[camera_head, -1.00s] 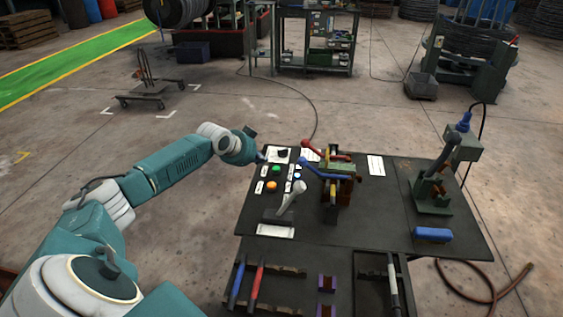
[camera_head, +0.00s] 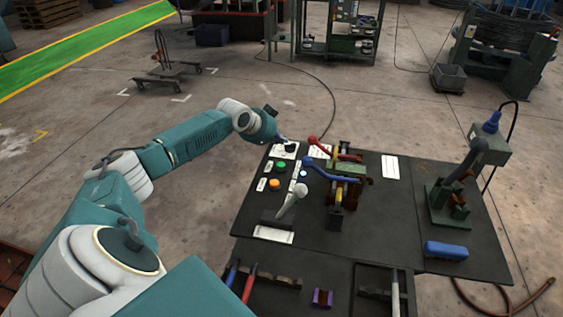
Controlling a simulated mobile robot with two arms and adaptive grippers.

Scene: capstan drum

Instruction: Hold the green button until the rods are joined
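The green button (camera_head: 281,165) shows uncovered on the control panel at the table's left side, above an orange button (camera_head: 274,184). My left gripper (camera_head: 287,141) is at the panel's far end, by a black knob (camera_head: 290,148) on a white plate, beyond the green button and apart from it. Its fingers are too small to tell open from shut, and I cannot tell whether it touches the knob. The machine with a red lever (camera_head: 319,146) and a blue lever (camera_head: 330,172) stands right of the panel. I cannot make out rod ends in it. My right gripper is not in view.
A grey-white lever (camera_head: 292,201) rises near the panel's front. A green press-like device (camera_head: 450,195) and a blue block (camera_head: 446,250) are at the table's right. Red and blue tools lie on the lower front shelf.

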